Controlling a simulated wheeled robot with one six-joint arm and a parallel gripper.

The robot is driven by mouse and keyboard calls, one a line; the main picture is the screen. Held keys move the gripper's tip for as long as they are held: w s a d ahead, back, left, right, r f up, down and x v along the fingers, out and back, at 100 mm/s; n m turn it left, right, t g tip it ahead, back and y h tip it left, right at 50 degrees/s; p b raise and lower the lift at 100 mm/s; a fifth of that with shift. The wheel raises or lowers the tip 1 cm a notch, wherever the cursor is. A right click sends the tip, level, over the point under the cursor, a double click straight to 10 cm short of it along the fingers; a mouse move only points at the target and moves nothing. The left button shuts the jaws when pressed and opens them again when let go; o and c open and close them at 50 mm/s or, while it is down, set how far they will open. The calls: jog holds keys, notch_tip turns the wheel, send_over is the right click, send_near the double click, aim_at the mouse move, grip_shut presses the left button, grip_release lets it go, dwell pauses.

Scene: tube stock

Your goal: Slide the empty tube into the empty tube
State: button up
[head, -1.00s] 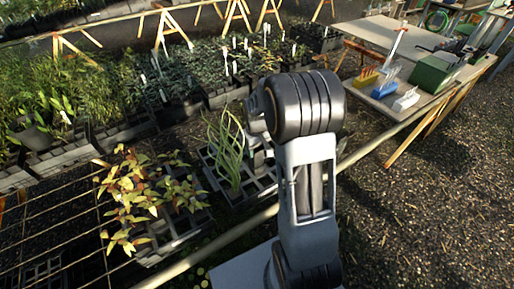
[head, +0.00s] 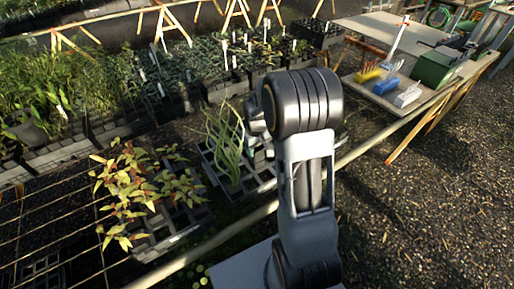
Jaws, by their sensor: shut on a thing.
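My arm fills the middle of the head view, and its links hide the place where my gripper would be. I see neither its fingertips nor anything held in them. A black tray of square tubes (head: 210,163) stands just left of my arm, with a tall green strappy plant (head: 228,150) in it. Some of its cells look dark and open. My arm covers its right part. I cannot tell which tubes the task means.
A tray of yellow-red leafy plants (head: 140,190) is at the lower left beside wire mesh. Rows of potted seedlings (head: 240,60) fill the back. A wooden bench (head: 385,35) at the upper right bears a green box (head: 434,68) and small coloured holders. Gravel at right is clear.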

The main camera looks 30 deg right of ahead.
jog(key=o, duration=1.2)
jog(key=shift+c, duration=0.2)
notch_tip(320, 180, up, 14)
jog(key=shift+f, duration=0.15)
